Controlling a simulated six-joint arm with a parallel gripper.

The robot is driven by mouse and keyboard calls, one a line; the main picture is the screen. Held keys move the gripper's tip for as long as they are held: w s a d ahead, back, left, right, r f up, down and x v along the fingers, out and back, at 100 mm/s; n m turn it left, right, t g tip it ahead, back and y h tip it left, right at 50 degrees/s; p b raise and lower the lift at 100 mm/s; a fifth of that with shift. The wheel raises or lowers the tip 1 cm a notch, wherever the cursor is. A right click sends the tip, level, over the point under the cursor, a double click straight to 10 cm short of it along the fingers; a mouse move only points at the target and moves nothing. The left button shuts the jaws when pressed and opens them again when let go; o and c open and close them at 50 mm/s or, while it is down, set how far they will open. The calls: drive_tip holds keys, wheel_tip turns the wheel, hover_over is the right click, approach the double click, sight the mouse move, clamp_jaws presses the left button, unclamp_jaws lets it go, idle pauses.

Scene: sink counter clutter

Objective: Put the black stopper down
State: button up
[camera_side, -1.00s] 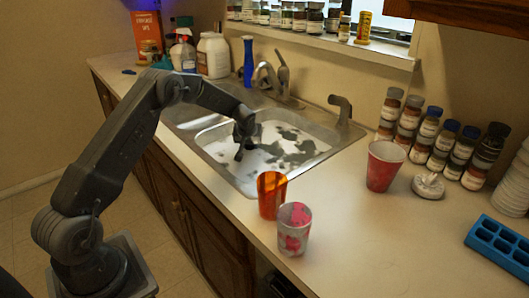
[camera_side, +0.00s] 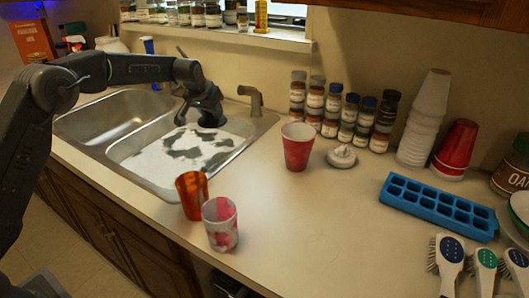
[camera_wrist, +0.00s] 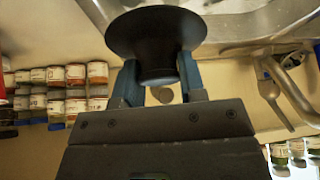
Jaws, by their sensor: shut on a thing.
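The black stopper (camera_wrist: 155,30) fills the top centre of the wrist view, its wide round flange facing away from my gripper (camera_wrist: 159,78). The two blue-grey fingers are shut on its narrower neck from both sides. In the side view my gripper (camera_side: 209,112) is over the back part of the right sink basin, in front of the wall. The stopper is dark against the dark gripper there, so its outline is hard to separate. The double sink (camera_side: 236,150) has a white basin floor with dark patches on the right side.
An orange cup (camera_side: 192,197) and a patterned cup (camera_side: 220,226) stand at the sink's near right corner. The front middle counter is clear.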

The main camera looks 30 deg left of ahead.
drive_tip(key=d+r+m+h, duration=0.1)
drive_tip(key=d+r+m, duration=0.15)
drive_tip(key=d, duration=0.35)
drive_tip(key=shift+n, duration=0.35)
drive_tip(key=w+d+f, duration=0.1)
drive_tip(key=d+f, duration=0.1)
drive_tip(key=d, duration=0.1)
drive_tip(key=w+d+f, duration=0.1)
drive_tip(key=w+d, duration=0.1)
drive_tip(key=d, duration=0.1)
drive_tip(key=w+d+f, duration=0.1)
drive_tip(key=d+f, duration=0.1)
drive_tip(key=d, duration=0.1)
drive_tip(key=shift+w+d+f, duration=0.3)
drive_tip(key=shift+w+f, duration=0.05)
drive_tip(key=shift+w, duration=0.05)
drive_tip(key=shift+w+d+f, duration=0.1)
drive_tip(key=shift+d+f, duration=0.1)
drive_tip(key=shift+f, duration=1.9)
drive_tip(key=shift+f, duration=0.2)
drive_tip(key=o, duration=0.9)
